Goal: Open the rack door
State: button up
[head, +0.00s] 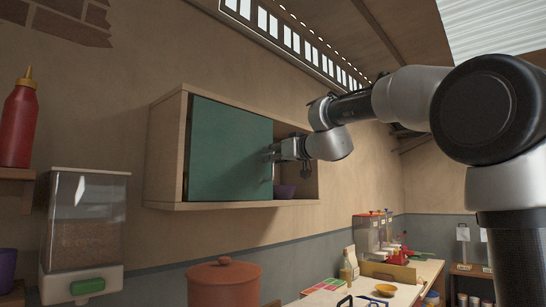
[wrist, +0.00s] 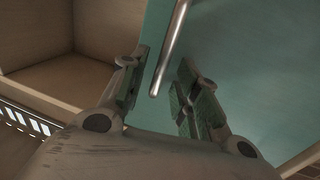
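The rack (head: 163,150) is a wooden box on the wall. A flat green door (head: 228,148) covers its left and middle part, and the right part of the rack is uncovered. My gripper (head: 271,154) is at the door's right edge. In the wrist view the door (wrist: 245,60) fills the right side, with a metal bar handle (wrist: 172,45) on it. My gripper (wrist: 160,82) is open there, and the handle's end shows between its two parted fingers. I cannot tell whether either finger touches the handle.
A grain dispenser (head: 86,225) and a red bottle (head: 19,120) are at left. A lidded clay pot (head: 224,283) and a cluttered counter (head: 405,293) are below. The air before the door is clear.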

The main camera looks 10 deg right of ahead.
jog(key=v, duration=1.1)
jog(key=s+d+f+m+g+h, duration=0.1)
jog(key=s+f+m+g, duration=0.15)
jog(key=f, duration=0.75)
jog(key=s+d+f+m+g+h, duration=0.15)
jog(key=s+f+g, duration=0.25)
jog(key=f, duration=0.6)
jog(key=s+d+f+g+h, duration=0.2)
jog(key=s+d+f, duration=0.3)
jog(key=s+f, duration=0.5)
jog(key=s+d+f+m+g+h, duration=0.1)
jog(key=s+d+f+g+h, duration=0.2)
jog(key=s+d+f, duration=0.3)
jog(key=s+f, duration=0.4)
jog(key=s, duration=0.4)
jog(key=shift+f+g, duration=0.15)
jog(key=shift+g, duration=0.2)
